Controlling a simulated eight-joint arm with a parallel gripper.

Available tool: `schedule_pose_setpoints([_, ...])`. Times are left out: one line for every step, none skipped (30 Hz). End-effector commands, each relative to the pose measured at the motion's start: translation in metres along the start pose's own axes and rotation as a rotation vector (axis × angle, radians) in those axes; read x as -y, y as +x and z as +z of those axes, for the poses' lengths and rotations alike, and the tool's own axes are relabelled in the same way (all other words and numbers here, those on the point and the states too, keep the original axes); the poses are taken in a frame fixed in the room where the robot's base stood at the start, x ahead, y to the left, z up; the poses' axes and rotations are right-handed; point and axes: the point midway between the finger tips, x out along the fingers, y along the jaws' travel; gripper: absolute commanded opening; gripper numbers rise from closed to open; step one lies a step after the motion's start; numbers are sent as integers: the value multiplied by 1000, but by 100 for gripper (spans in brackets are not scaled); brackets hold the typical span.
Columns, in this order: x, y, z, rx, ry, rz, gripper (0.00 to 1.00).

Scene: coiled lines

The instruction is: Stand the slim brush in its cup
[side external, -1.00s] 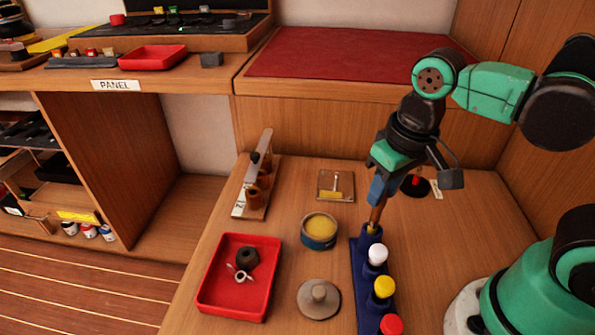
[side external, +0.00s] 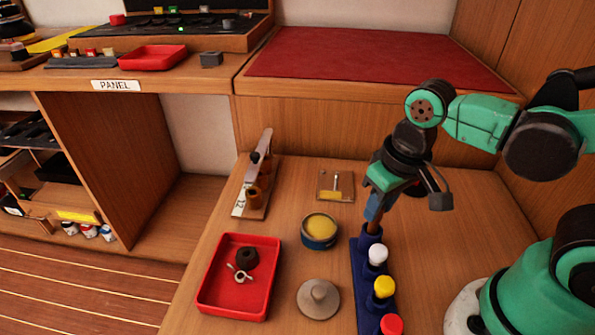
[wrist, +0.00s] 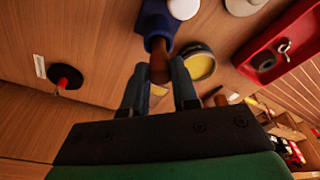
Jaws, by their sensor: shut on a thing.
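My gripper (side external: 373,212) is shut on the slim brush (side external: 374,228), a brown handle that stands nearly upright below the jaws. The lower end of the brush is inside the end cup of the blue rack (side external: 357,280), so its tip is hidden. In the wrist view the brown brush (wrist: 159,66) sits between the two fingers of my gripper (wrist: 160,85) and reaches into the blue cup (wrist: 155,22).
The rack also holds white (side external: 378,255), yellow (side external: 384,287) and red (side external: 391,324) tops. A yellow-filled tin (side external: 320,230), a grey lid (side external: 318,298) and a red tray (side external: 205,294) lie to the left. A wooden stand (side external: 256,190) is farther back.

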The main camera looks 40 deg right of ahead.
Motion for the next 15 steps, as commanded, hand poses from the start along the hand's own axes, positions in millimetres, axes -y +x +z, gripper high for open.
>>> schedule_pose_setpoints([0,1,0,0,0,0,0])
schedule_pose_setpoints([0,2,0,0,0,0,0])
schedule_pose_setpoints([0,3,1,0,0,0,0])
schedule_pose_setpoints([0,4,1,0,0,0,0])
schedule_pose_setpoints([0,5,1,0,0,0,0])
schedule_pose_setpoints([0,6,1,0,0,0,0])
schedule_pose_setpoints([0,6,1,0,0,0,0])
schedule_pose_setpoints([0,6,1,0,0,0,32])
schedule_pose_setpoints([0,6,1,0,0,0,44])
schedule_pose_setpoints([0,6,1,0,0,0,52])
schedule_pose_setpoints([0,6,1,0,0,0,61])
schedule_pose_setpoints([0,6,1,0,0,0,61])
schedule_pose_setpoints([0,6,1,0,0,0,61])
schedule_pose_setpoints([0,6,1,0,0,0,61])
schedule_pose_setpoints([0,6,1,0,0,0,61])
